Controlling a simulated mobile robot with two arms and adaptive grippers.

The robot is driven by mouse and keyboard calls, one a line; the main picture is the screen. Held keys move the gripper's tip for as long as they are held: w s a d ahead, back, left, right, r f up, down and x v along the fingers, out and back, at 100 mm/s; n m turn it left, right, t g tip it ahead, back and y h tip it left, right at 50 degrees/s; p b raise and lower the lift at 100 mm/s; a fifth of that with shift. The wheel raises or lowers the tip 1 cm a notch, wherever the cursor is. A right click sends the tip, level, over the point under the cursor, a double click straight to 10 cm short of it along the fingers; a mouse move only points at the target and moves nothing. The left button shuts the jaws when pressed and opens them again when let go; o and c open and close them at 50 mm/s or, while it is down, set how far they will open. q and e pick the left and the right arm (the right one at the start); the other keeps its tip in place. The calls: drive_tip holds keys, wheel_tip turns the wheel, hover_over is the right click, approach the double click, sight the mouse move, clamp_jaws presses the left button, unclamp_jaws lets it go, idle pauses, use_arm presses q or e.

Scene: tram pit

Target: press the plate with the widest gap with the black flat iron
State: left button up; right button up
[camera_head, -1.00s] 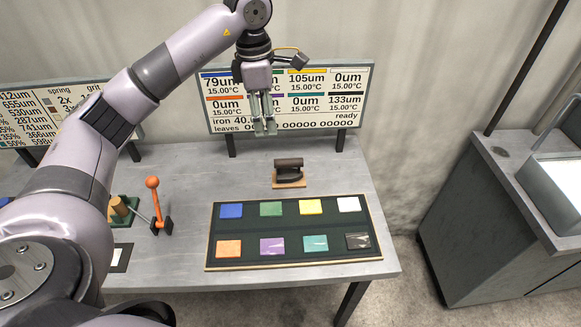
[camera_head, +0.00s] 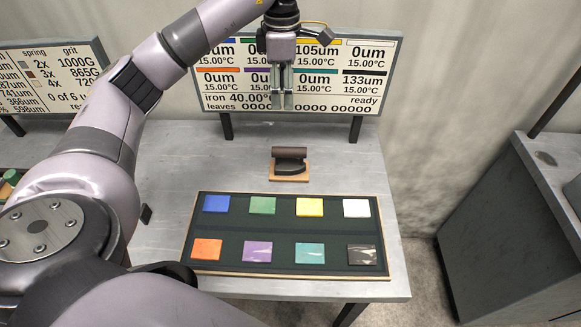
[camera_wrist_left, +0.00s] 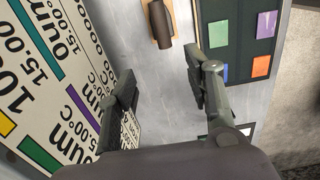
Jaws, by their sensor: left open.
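The black flat iron (camera_head: 290,162) has a brown cylindrical handle and rests on a small wooden stand on the grey table. Its handle also shows in the left wrist view (camera_wrist_left: 160,24). In front of it lies a dark board (camera_head: 285,227) with coloured plates in two rows. The black plate (camera_head: 361,254) is at the near right corner. The display (camera_head: 300,122) reads 133um at black and 105um at yellow; my gripper partly hides other readings. My left gripper (camera_head: 282,105) is open and empty, above and behind the iron, pointing down. My right gripper is not in view.
The display stands on legs at the table's back edge. A second sign (camera_head: 55,85) is at the left. My left arm covers the table's left part. Bare table surrounds the iron. A grey cabinet (camera_head: 500,220) stands right, across a floor gap.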

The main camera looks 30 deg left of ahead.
use_arm(q)
drive_tip(key=f, duration=0.2)
drive_tip(key=p, duration=0.3)
hover_over(289, 148)
drive_tip(key=a, duration=0.1)
wheel_tip(289, 148, down, 11)
drive_tip(key=shift+s+r, duration=0.1)
drive_tip(key=shift+r, duration=0.1)
drive_tip(key=shift+f, duration=0.6)
drive_tip(key=shift+d+f+p, duration=0.15)
drive_tip(key=shift+f+p, duration=0.1)
drive_tip(key=shift+p, duration=0.15)
drive_tip(key=f+p, duration=0.2)
drive_tip(key=f, duration=0.1)
drive_tip(key=shift+d+f, duration=0.3)
drive_tip(key=shift+d, duration=0.05)
drive_tip(key=shift+f, duration=0.6)
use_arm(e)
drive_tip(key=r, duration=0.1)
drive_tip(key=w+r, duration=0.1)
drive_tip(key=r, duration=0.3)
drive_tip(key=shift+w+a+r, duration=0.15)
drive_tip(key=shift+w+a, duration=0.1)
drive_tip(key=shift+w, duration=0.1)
use_arm(q)
drive_tip(key=shift+c, duration=0.4)
